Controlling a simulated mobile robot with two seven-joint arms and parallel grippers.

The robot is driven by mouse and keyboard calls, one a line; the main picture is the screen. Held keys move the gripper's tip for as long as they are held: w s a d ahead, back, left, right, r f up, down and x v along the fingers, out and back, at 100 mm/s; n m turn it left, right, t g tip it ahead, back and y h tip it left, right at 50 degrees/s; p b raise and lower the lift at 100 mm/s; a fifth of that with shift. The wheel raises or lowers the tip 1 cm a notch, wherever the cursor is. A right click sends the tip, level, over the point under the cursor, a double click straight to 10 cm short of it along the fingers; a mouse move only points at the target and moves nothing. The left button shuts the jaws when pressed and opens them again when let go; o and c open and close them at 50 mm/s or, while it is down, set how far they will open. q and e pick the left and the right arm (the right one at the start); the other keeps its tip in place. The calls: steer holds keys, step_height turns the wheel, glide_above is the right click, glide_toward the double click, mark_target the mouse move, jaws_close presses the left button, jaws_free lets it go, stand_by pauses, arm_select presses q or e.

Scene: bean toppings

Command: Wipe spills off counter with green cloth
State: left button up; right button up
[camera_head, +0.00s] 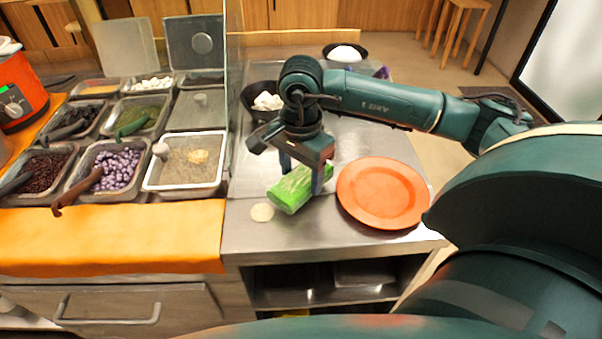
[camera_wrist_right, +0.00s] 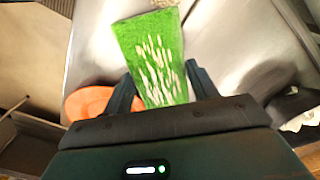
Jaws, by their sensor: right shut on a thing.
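The green cloth (camera_head: 291,192), a thick block-like pad, is held between the fingers of my right gripper (camera_head: 303,173), low over the steel counter (camera_head: 285,238). In the right wrist view the green cloth (camera_wrist_right: 150,55) reaches out past my right gripper (camera_wrist_right: 162,85) and has several pale marks on its face. I cannot tell whether the cloth touches the counter. A round beige spill (camera_head: 262,212) lies just left of and nearer than the cloth; a beige patch (camera_wrist_right: 166,3) also shows at the top of the wrist view. My left gripper is not in view.
An orange plate (camera_head: 383,192) sits close right of the cloth. A dark bowl with white contents (camera_head: 268,101) stands behind, and another bowl (camera_head: 345,52) farther back. Food trays (camera_head: 187,189) and a glass panel (camera_head: 236,70) border the left. The counter's front strip is clear.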

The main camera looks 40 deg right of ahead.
steer(key=shift+r+p, duration=1.55)
steer(key=shift+r, duration=1.45)
steer(key=shift+w+f, duration=0.1)
